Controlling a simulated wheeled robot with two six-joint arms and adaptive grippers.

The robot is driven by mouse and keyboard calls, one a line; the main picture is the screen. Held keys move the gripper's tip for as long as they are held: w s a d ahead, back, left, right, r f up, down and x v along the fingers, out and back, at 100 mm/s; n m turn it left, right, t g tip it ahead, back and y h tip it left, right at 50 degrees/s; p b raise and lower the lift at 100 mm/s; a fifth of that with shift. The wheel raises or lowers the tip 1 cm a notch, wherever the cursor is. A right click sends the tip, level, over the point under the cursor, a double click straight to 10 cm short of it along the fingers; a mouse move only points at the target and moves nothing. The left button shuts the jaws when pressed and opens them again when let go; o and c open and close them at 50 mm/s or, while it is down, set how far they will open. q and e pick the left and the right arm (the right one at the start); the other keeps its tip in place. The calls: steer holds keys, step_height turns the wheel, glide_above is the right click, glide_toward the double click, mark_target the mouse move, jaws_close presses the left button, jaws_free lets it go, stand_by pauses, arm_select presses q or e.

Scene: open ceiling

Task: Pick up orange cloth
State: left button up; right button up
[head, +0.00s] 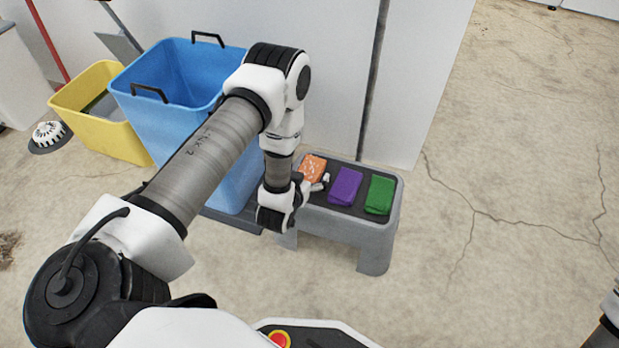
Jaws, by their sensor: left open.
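An orange cloth (313,166) lies at the left end of the dark top of a grey stool (377,230), partly hidden by my left gripper. My left gripper (319,185) is open beside the near side of the orange cloth, low over the stool top. I cannot tell whether its fingers touch the cloth. A folded purple cloth (345,187) lies in the middle of the stool and a folded green cloth (379,194) at its right end. Only a bit of my right arm shows at the bottom right corner; its gripper is out of view.
A blue bin (165,118) with black handles stands left of the stool, behind my left arm. A yellow bucket (125,141) and a round brush (48,134) are further left. A white wall panel (425,80) rises behind the stool. The concrete floor to the right is clear.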

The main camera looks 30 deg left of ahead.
arm_select(q)
steer(key=shift+x, duration=0.9)
steer(key=c, duration=1.2)
